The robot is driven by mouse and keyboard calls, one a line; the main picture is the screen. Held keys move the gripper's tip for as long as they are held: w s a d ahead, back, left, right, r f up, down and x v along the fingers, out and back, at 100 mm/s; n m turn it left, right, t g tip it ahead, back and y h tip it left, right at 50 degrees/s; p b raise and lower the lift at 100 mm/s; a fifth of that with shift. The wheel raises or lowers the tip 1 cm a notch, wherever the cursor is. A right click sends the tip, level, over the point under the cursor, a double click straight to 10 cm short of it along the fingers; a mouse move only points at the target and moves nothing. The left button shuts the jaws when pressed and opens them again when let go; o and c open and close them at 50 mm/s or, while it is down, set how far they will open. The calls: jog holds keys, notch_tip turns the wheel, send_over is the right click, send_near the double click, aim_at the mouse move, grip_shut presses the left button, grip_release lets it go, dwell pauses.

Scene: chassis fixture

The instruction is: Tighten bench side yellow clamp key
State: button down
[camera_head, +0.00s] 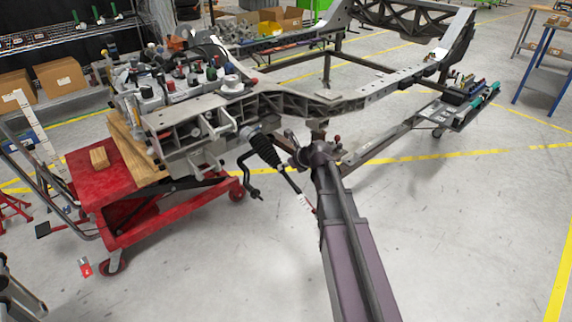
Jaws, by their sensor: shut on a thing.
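A chassis frame (360,96) stands raised on supports, running from the left toward the back right. I cannot pick out a yellow clamp key for sure. A small red knob (337,138) shows at a dark joint (305,154) beneath the frame's middle, where a support post meets a long box beam. A group of clamps and tools with green handles (480,92) sits at the beam end on the right. I cannot make out my gripper, its fingers or anything held in it.
A red cart (135,205) with wooden blocks stands at left. A black boot and rod (265,150) hang below the chassis. Open floor (470,230) lies at right; a blue-legged table (545,75) is behind.

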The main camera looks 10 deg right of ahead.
dwell(0.3)
jog(key=shift+c, duration=1.8)
grip_release()
jog(key=shift+n, duration=0.6)
